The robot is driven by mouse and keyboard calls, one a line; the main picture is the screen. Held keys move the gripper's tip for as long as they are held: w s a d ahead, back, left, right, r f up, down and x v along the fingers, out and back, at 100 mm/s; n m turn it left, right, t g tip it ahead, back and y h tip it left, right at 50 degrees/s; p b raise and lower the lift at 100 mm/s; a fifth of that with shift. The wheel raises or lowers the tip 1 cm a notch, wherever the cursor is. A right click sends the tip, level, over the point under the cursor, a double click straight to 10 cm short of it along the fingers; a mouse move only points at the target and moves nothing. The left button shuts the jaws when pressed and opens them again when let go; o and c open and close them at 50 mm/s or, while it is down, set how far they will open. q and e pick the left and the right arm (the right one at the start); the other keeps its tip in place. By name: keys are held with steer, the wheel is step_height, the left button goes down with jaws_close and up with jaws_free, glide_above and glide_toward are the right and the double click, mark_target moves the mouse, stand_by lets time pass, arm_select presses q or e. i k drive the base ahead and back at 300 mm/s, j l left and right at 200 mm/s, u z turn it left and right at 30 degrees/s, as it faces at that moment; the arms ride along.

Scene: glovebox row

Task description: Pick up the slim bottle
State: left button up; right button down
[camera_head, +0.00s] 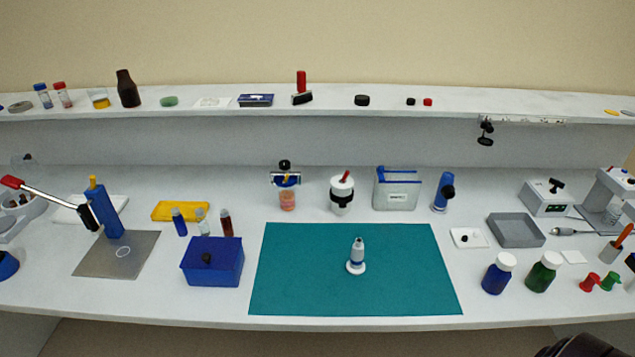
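A slim, upright bottle-shaped thing (356,257), white and grey-blue with a narrow top and a wider white foot, stands on the teal mat (290,270), right of the mat's middle. Several small slim vials stand left of the mat: a blue one (180,224), a pale one (203,224) and a dark red one (226,224). I cannot tell for sure which of these is the slim bottle. A dark part of my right arm shows at the bottom right corner, with no fingertips in sight. My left gripper is out of view. Nothing is held in the picture.
A blue box (212,266) stands left of the mat. A blue bottle (496,276) and a green bottle (543,274), both white-capped, stand right of it. A white cup (342,193) and clear container (397,190) stand behind. The mat around the upright thing is clear.

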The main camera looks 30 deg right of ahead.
mark_target(355, 266)
steer(key=z, duration=1.2)
